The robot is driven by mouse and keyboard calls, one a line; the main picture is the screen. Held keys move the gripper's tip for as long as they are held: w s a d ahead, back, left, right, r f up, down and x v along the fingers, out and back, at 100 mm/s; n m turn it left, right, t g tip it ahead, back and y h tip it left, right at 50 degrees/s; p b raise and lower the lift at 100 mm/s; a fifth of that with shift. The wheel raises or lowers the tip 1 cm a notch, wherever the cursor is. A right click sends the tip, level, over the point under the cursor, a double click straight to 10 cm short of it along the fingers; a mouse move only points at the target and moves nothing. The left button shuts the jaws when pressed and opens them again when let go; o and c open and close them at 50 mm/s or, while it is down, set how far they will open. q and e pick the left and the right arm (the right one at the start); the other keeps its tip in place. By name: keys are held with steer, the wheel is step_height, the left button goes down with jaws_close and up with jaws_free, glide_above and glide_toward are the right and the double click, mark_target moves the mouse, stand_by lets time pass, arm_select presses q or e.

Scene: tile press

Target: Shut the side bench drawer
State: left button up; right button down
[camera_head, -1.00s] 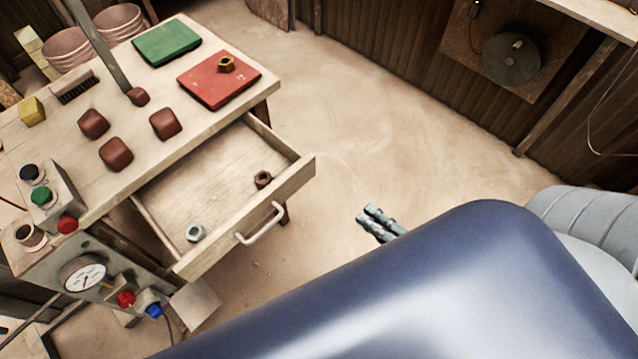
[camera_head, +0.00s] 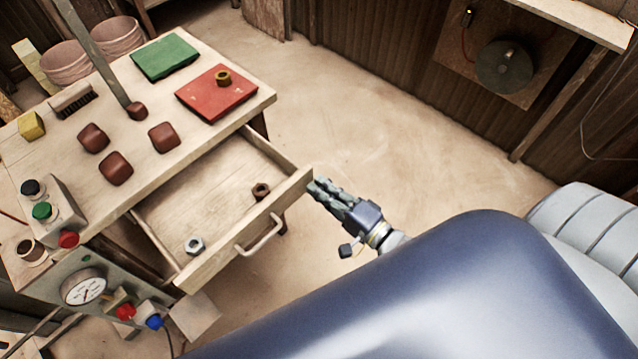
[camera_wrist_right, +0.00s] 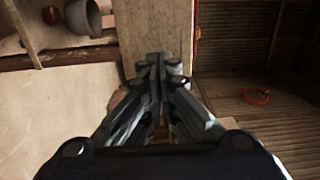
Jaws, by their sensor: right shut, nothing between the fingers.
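The side bench drawer (camera_head: 196,212) is pulled out of the wooden bench (camera_head: 210,134) in the head view. Its front carries a pale bar handle (camera_head: 262,238). A steel nut (camera_head: 194,245) and a rusty brown nut (camera_head: 261,191) lie inside it. My right gripper (camera_head: 316,187) is shut and empty, its fingertips at the far right end of the drawer front; I cannot tell whether they touch it. In the right wrist view the closed fingers (camera_wrist_right: 158,62) point at a pale wooden surface. My left gripper is not in view.
On the bench top are a red board (camera_head: 215,94), a green board (camera_head: 165,58), several brown blocks and a button box (camera_head: 50,210). A gauge (camera_head: 84,287) is on the bench side. The floor (camera_head: 370,120) right of the drawer is clear.

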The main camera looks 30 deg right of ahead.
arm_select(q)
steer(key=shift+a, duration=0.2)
arm_select(e)
steer(key=shift+w+a, duration=0.1)
steer(key=shift+w, duration=0.25)
